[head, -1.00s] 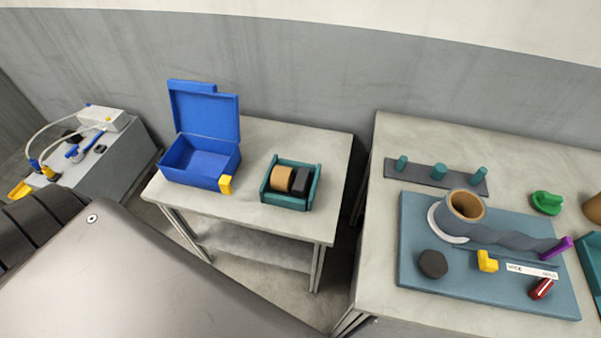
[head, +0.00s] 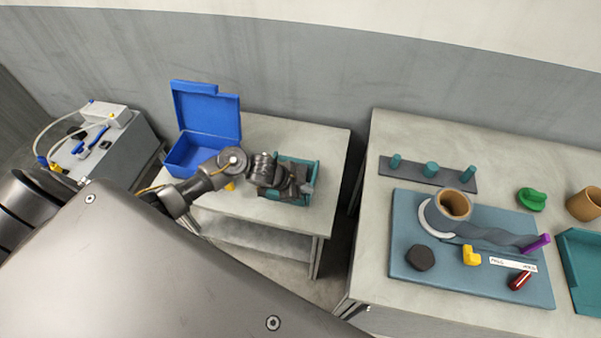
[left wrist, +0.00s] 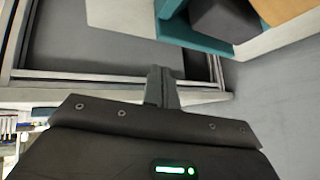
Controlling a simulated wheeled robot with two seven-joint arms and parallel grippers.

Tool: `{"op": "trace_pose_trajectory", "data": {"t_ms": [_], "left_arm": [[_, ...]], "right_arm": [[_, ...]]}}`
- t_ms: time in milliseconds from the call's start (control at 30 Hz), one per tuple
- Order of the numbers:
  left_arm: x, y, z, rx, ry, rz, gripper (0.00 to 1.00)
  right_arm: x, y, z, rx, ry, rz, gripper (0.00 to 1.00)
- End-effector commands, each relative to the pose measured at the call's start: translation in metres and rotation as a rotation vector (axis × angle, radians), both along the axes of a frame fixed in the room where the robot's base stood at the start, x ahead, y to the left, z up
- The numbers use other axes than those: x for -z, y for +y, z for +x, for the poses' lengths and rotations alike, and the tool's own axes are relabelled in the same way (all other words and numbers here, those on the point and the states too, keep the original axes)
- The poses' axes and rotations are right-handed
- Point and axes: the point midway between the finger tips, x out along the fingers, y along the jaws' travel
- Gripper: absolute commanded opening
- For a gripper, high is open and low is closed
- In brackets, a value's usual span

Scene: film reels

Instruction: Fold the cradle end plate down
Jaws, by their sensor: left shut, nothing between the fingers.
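The teal cradle (head: 314,172) sits on the middle table, mostly covered by my left arm in the head view. Its right side and back edge show. In the left wrist view a teal wall of the cradle (left wrist: 205,40) stands at the top, with a dark reel (left wrist: 225,18) and part of a tan reel (left wrist: 285,8) behind it. My left gripper (head: 308,188) is at the cradle's right front side, with its fingers shut and empty. In the left wrist view the fingers (left wrist: 161,72) are below the teal wall, apart from it in the picture; contact is unclear.
An open blue box (head: 185,158) stands left of the cradle, its lid raised. The table's front edge (head: 275,228) is close. A gap separates it from the right table, which holds a blue-grey mat (head: 400,290) with several items and a peg rack (head: 425,174).

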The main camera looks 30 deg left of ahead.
Motion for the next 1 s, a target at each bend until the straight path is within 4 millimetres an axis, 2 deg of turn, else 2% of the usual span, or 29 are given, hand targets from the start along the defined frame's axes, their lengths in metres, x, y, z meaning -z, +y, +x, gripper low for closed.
{"op": "trace_pose_trajectory", "data": {"t_ms": [33,133,267,433,567,900,1000], "left_arm": [[-0.013,0.01,0.009,0.042,-0.001,0.012,0.0],[-0.026,0.02,0.013,0.101,0.018,0.018,0.0],[-0.032,0.027,0.013,0.131,0.035,0.02,0.0],[-0.03,0.027,0.013,0.137,0.038,0.018,0.0],[-0.02,0.027,0.013,0.135,0.038,0.018,0.0],[0.028,0.026,0.013,0.134,0.037,0.019,0.0],[0.037,0.026,0.013,0.135,0.036,0.018,0.0]], "right_arm": [[-0.003,0.0,0.0,0.0,0.0,0.0,0.36],[-0.004,0.0,0.0,0.0,0.0,0.0,0.36],[-0.005,0.0,0.0,0.0,0.0,0.0,0.36],[-0.002,0.0,0.001,0.0,-0.001,0.0,0.36],[0.008,0.0,0.002,0.001,-0.002,0.0,0.36],[0.06,0.0,0.002,0.001,-0.002,0.0,0.36],[0.07,0.0,0.003,0.001,-0.003,0.0,0.36]]}}
